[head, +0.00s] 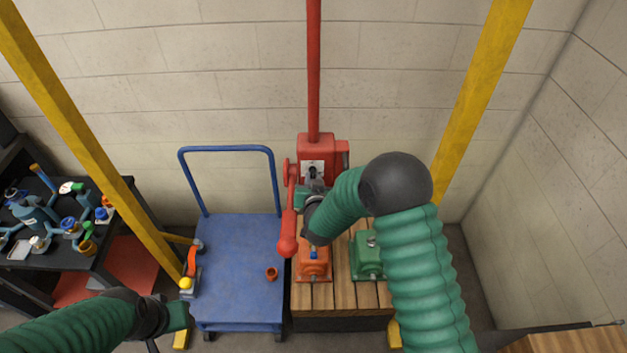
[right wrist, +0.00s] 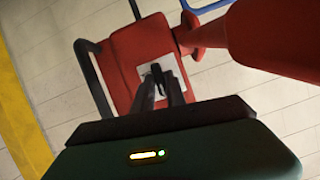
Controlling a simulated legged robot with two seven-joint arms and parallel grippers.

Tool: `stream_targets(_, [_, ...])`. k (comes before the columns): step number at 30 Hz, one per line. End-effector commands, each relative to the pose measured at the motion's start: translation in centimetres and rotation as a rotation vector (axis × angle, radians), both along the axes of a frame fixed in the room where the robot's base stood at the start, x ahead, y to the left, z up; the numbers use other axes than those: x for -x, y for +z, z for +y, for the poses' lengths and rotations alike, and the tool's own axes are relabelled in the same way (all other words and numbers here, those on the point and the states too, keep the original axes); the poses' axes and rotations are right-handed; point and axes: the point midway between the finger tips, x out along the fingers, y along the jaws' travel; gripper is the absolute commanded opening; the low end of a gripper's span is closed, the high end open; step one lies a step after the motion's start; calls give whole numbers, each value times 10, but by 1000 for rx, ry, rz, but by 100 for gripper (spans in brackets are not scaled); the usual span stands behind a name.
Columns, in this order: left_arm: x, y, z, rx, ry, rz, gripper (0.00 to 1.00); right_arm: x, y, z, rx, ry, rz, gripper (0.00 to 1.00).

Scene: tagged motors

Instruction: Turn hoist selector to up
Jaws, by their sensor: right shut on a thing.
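The red hoist box (head: 318,147) sits at the foot of the red pole, with a small white selector plate (head: 306,168) on its front. My right gripper (head: 316,182) reaches this plate, partly hidden by its own wrist. In the right wrist view the hoist box (right wrist: 128,50) shows the white plate (right wrist: 176,73) and a small black selector knob (right wrist: 157,72). The two dark fingers (right wrist: 168,88) are shut on the knob, one on each side. The knob's exact setting is hard to read. My left gripper (head: 178,316) is low at left, away from the hoist; its jaws are unclear.
An orange motor (head: 313,264) and a green motor (head: 366,255) stand on the wooden pallet (head: 343,294). Yellow posts (head: 85,125) flank the area.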

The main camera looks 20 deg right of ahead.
Motion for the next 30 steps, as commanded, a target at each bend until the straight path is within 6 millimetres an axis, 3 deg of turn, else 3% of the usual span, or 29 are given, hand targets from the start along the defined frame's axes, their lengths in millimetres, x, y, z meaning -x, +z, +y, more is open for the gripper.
stream_targets(1, [0,-1,0,0,0,0,36,4,-9,3,22,5,28,0])
stream_targets(10, [0,0,0,0,0,0,36,3,-8,3,134,3,59,0])
stream_targets(26, [0,0,0,0,0,0,36,3,-8,2,157,1,66,0])
stream_targets(27, [0,0,0,0,0,0,36,3,-8,2,157,1,66,19])
stream_targets(30, [0,0,0,0,0,0,36,2,-6,2,157,1,62,32])
